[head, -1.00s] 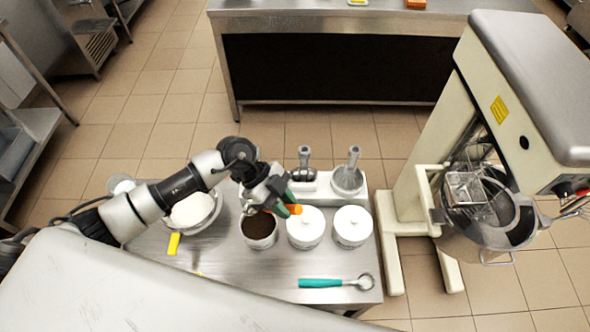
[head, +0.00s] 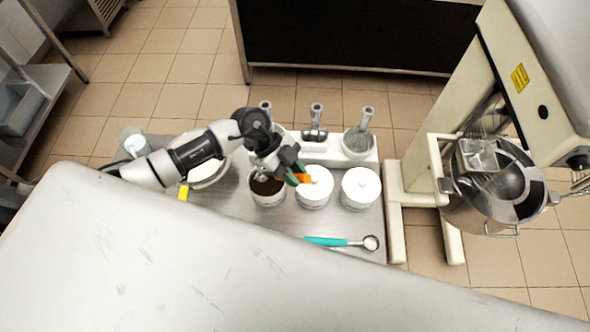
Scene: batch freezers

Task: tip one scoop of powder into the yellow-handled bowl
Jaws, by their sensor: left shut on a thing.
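The yellow-handled bowl (head: 214,184) stands at the left of the steel table with white contents; my left arm passes over it and hides part. Its yellow handle (head: 183,192) points toward the front. An open canister of brown powder (head: 268,197) stands to its right. My left gripper (head: 293,171) is above the right side of this canister, shut on an orange-handled tool (head: 303,178). The tool's far end is hidden by the gripper, so I cannot tell whether it is in the powder. My right gripper is out of view.
Two white lidded canisters (head: 361,190) stand right of the powder. A teal-handled tool (head: 335,242) lies at the table's front. A white holder (head: 358,157) with upright metal tools stands behind. A large mixer (head: 485,150) stands at the right.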

